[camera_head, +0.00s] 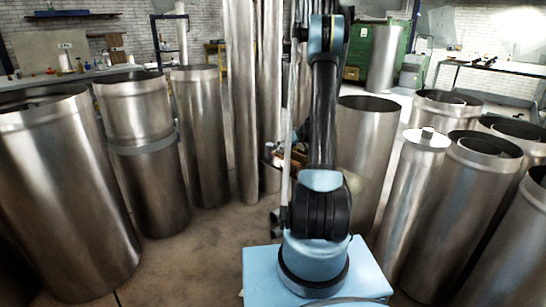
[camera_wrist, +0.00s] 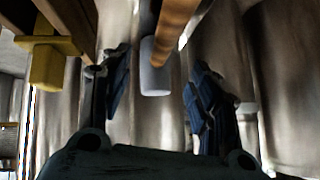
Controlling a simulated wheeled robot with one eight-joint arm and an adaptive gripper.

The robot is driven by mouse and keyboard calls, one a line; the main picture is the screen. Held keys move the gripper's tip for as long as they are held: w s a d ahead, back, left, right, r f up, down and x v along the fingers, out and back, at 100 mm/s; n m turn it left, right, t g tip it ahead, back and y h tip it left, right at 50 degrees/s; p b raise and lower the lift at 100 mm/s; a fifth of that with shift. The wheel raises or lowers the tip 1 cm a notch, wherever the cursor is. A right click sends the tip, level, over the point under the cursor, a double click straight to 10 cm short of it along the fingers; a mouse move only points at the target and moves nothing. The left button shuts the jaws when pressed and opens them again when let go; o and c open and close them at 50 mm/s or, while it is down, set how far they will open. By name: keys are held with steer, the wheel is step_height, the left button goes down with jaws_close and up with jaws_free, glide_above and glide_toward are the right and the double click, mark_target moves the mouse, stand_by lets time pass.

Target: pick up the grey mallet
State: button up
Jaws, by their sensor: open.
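The grey mallet shows in the wrist view, with a pale grey head (camera_wrist: 156,72) and a brown wooden handle (camera_wrist: 178,25) that runs up out of the picture. My gripper (camera_wrist: 158,60) is open, one dark finger on each side of the mallet head, with a gap on both sides. I cannot tell how far the head is from the fingertips in depth. In the head view my own arm hides the gripper, and I cannot make out the mallet there.
A yellow block-headed tool (camera_wrist: 48,65) with a wooden handle is left of my gripper. Large metal flue pipes (camera_head: 65,190) stand close on the left, and more pipes (camera_head: 465,200) stand on the right. Bare floor (camera_head: 185,265) shows at the front left. A green cabinet (camera_head: 357,50) stands behind.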

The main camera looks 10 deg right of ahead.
steer(key=shift+x, duration=2.7)
steer(key=shift+d, duration=0.1)
jaws_close()
